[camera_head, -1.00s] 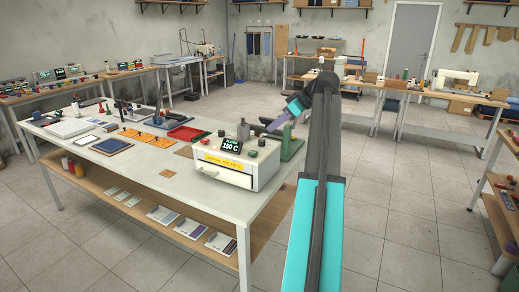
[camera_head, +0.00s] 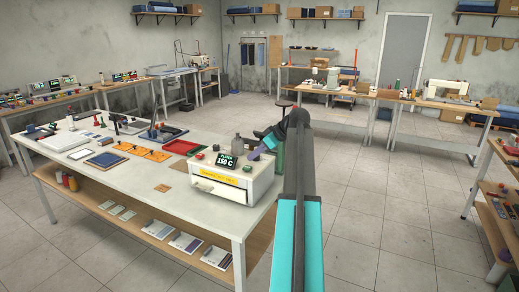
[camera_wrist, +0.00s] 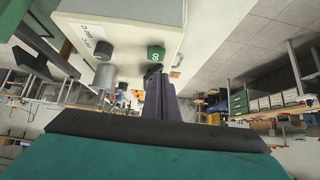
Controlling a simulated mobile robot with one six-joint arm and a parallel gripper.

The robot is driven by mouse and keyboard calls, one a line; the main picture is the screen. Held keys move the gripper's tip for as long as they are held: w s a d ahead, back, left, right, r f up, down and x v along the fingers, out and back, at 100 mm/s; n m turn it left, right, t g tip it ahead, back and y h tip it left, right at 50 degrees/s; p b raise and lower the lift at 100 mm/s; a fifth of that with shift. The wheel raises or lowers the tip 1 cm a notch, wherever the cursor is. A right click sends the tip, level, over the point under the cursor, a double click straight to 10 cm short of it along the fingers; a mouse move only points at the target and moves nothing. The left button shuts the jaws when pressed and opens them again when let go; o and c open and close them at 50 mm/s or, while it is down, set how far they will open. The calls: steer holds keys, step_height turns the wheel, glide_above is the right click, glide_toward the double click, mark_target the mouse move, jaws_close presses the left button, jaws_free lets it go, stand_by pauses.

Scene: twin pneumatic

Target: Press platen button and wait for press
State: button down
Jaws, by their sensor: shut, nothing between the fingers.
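The platen press (camera_head: 207,184) is a cream box with a yellow label, standing at the right end of the near workbench. Its display (camera_head: 226,161) reads 150 C. A green button marked GO (camera_wrist: 156,53) shows in the wrist view on the press panel, beside a dark knob (camera_wrist: 103,50). My gripper (camera_head: 256,154) is shut and empty, above the right side of the press. In the wrist view my gripper's fingertips (camera_wrist: 153,73) are just short of the green button or against it; I cannot tell whether they touch.
A grey bottle (camera_head: 237,145) stands behind the press. A red tray (camera_head: 181,147) and orange pieces (camera_head: 150,154) lie to the left on the workbench (camera_head: 120,184). Shelves stand at the right edge.

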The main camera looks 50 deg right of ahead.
mark_target(248, 169)
steer(key=shift+f+p, duration=0.6)
steer(key=shift+f, duration=1.4)
